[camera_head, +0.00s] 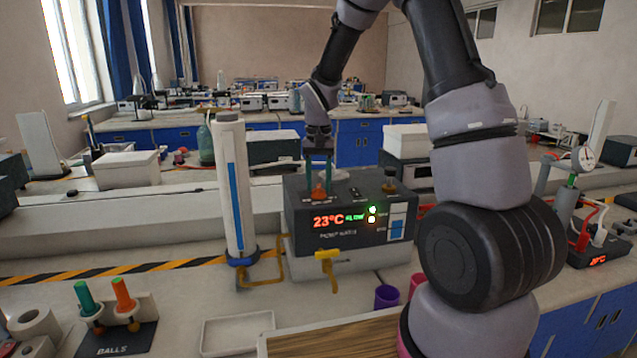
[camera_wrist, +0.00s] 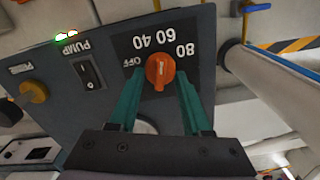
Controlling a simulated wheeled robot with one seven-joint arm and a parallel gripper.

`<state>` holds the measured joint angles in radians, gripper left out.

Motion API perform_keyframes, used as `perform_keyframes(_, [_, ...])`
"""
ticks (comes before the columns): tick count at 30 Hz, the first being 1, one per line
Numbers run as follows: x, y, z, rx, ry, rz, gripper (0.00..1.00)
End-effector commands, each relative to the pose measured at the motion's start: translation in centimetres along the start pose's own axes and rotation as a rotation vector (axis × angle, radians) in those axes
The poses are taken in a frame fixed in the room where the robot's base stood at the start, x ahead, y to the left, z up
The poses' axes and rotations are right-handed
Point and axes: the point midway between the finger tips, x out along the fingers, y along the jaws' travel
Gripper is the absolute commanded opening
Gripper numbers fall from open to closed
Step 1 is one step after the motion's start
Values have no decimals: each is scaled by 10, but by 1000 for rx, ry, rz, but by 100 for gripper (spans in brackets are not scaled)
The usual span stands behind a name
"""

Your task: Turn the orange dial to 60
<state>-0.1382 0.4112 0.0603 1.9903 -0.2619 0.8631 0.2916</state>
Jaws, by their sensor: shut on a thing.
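The orange dial (camera_head: 319,194) is on top of a dark grey box (camera_head: 300,222) whose front display reads 23°C. In the wrist view the orange dial (camera_wrist: 159,70) is ringed by printed marks OFF, 40, 60 and 80, seen upside down. I cannot tell for sure which mark it points at. My gripper (camera_head: 319,184) comes down from above with its teal fingers on either side of the dial. In the wrist view my gripper (camera_wrist: 159,84) is shut on the dial.
A black PUMP switch (camera_wrist: 89,75) and a yellow knob (camera_wrist: 33,91) share the box top. A yellow valve handle (camera_head: 327,262) sticks out in front. Purple cups (camera_head: 386,296) stand at the front right.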

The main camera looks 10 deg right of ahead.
Motion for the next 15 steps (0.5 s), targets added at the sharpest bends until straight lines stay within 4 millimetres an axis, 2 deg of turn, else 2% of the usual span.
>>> perform_keyframes(15, [0, 0, 0, 87, 2, -1, 0])
